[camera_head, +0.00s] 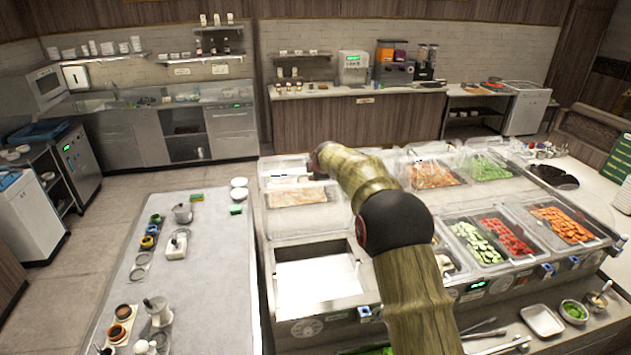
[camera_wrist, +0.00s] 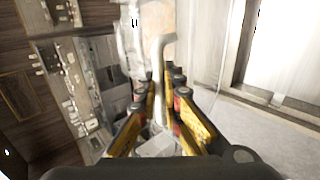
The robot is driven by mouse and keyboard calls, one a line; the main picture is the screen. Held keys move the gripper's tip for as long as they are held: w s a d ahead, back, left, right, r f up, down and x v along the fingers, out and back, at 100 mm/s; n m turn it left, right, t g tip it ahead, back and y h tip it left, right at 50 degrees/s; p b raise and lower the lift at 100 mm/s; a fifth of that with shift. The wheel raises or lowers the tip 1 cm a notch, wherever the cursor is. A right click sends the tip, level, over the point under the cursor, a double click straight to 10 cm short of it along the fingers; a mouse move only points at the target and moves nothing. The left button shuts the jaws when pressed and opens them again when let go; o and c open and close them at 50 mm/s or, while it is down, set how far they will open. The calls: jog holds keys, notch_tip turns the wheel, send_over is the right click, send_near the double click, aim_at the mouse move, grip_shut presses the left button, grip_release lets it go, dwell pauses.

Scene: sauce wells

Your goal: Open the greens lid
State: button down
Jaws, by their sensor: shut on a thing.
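My gripper (camera_wrist: 164,78) shows in the wrist view, its yellow and dark fingers shut on a pale, curved handle (camera_wrist: 161,52). Clear, see-through surfaces lie around the handle; which lid it belongs to is hard to tell. In the head view my arm reaches over the counter to the back left pans, and the fingers are hidden behind it. A clear lid (camera_head: 283,166) shows at the back left, left of my arm. Chopped greens (camera_head: 490,167) lie in a pan at the back right, with clear lid material around it.
Front pans hold cucumber (camera_head: 478,243), red pieces (camera_head: 506,238) and carrot-like pieces (camera_head: 561,224). A pale, empty-looking well (camera_head: 318,283) is at the front left. A side table (camera_head: 212,285) carries pots and bowls. Floor at the left is clear.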

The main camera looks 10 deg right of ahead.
jog(key=shift+w+r, duration=0.15)
jog(key=shift+w, duration=0.15)
jog(key=c, duration=2.2)
grip_release()
jog(key=shift+c, duration=0.2)
jog(key=v, duration=1.2)
